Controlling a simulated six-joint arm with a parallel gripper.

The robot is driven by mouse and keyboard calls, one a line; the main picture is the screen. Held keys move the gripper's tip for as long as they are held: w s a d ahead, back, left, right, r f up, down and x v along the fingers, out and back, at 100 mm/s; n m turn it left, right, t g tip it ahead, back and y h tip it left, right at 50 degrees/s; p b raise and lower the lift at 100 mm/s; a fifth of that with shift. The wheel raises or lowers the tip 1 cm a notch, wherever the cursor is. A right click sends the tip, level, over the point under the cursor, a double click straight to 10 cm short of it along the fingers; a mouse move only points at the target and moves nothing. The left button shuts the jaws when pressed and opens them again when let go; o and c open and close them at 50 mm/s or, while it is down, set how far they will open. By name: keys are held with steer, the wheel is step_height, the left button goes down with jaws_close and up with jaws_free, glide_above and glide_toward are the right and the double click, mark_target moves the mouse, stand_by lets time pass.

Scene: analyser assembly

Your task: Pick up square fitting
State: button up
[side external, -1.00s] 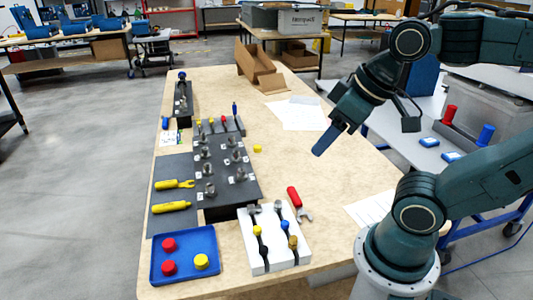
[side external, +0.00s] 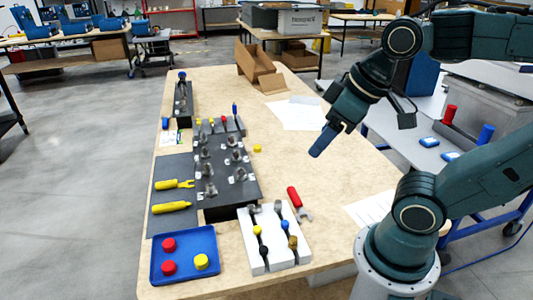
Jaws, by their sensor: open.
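My gripper (side external: 322,141) is in the air over the right half of the wooden table, with its blue fingers pointing down and to the left. It is open, and nothing shows between its fingers. Several small grey metal fittings (side external: 209,189) stand in two columns on a dark board (side external: 222,206) left of my gripper. They are too small to tell which one is square. My gripper is well apart from the board and all of the fittings.
A blue tray (side external: 183,277) holds red and yellow caps at the front left. A white block (side external: 258,264) with valve-like parts and a red-handled tool (side external: 295,197) are nearby. Yellow tools (side external: 171,207) lie on a grey mat. A cardboard box (side external: 258,68) stands at the back. Table below my gripper is clear.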

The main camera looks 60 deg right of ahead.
steer(key=w+d+f+n+g, duration=0.1)
steer(key=w+f+n+g, duration=0.1)
steer(key=w+f+n, duration=0.5)
steer(key=w+d+f+n+g, duration=0.2)
steer(key=w+f+n, duration=0.6)
steer(key=n, duration=1.1)
steer(key=shift+w+d+f+g, duration=0.2)
steer(key=shift+w+g, duration=0.5)
steer(key=shift+w, duration=0.9)
steer(key=shift+f, duration=0.1)
glide_above(254, 206)
steer(key=shift+s+d+f, duration=0.1)
steer(key=shift+d+f, duration=0.05)
steer(key=shift+f, duration=4.05)
steer(key=shift+f, duration=2.6)
